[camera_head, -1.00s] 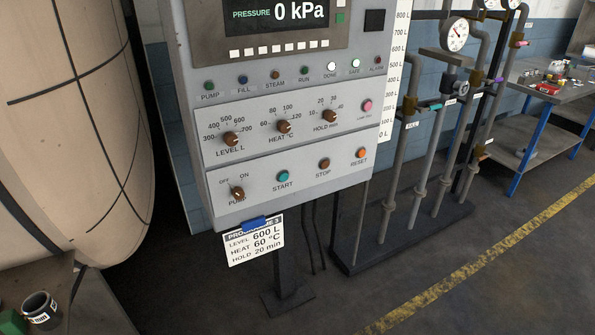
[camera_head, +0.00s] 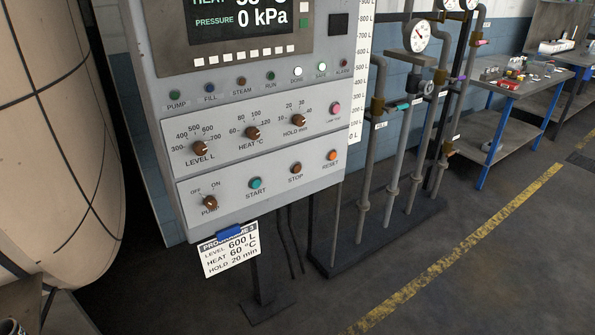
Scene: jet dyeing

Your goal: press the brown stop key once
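The brown stop key (camera_head: 296,168) is a small round button on the lower strip of the grey control panel (camera_head: 180,120). Its STOP label is just below it. The teal start key (camera_head: 255,183) is to its left and the orange reset key (camera_head: 332,155) to its right. The brown pump knob (camera_head: 210,202) is at the strip's left end. Neither of my grippers shows in the view, and nothing covers the stop key.
A programme card (camera_head: 230,250) hangs under the panel. Valve pipes with a gauge (camera_head: 417,36) stand to the right. A large cream vessel (camera_head: 55,130) is at left. A workbench (camera_head: 510,85) is at far right. Open floor with a yellow line (camera_head: 440,265) lies at front right.

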